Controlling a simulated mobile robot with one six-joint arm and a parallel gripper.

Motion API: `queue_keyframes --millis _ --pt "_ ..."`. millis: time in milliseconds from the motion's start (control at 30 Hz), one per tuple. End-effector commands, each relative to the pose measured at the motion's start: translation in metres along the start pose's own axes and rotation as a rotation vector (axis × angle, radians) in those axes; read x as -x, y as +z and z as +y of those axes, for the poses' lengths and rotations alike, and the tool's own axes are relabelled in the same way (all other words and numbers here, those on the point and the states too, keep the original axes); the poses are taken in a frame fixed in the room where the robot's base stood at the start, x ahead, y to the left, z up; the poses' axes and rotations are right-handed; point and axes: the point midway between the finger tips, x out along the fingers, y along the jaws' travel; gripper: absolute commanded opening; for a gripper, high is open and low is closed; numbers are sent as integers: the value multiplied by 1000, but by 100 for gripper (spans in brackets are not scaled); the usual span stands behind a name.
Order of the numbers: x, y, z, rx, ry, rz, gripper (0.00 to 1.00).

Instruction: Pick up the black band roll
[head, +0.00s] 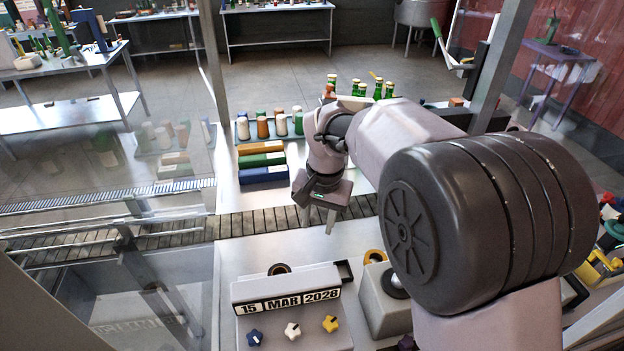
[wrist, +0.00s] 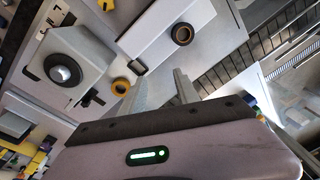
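The black band roll (head: 279,269) is a small dark ring with a brown core. In the head view it sits behind the date box, partly hidden by its top edge. It also shows whole in the wrist view (wrist: 182,34), lying on the light surface near the white box side. My gripper (head: 318,222) hangs over the conveyor, behind and to the right of the roll, apart from it. Its two fingers are apart with nothing between them. In the wrist view the fingers (wrist: 166,78) point up toward the roll, with a clear gap to it.
A yellow roll (head: 374,256) lies to the right of the black one. The date box (head: 285,291) reads 15 MAR 2028. A grey machine (head: 383,303) stands at its right. The dark slatted conveyor (head: 262,222) runs behind. Boxes in orange, green and blue (head: 262,160) lie beyond.

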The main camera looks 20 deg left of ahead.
Motion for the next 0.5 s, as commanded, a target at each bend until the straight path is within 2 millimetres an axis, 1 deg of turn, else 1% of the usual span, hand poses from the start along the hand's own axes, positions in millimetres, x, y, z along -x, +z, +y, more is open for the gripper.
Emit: queue_keyframes --millis 33,100,200,267,333,500 --pt "1 -3 -27 34 25 -29 38" --pt "-21 -1 -53 66 53 -54 38" --pt "-45 4 -75 97 78 -72 38" --pt "-57 6 -79 103 85 -77 38" --pt "-75 8 -79 106 89 -81 38" --pt "-128 13 -73 105 90 -83 38"
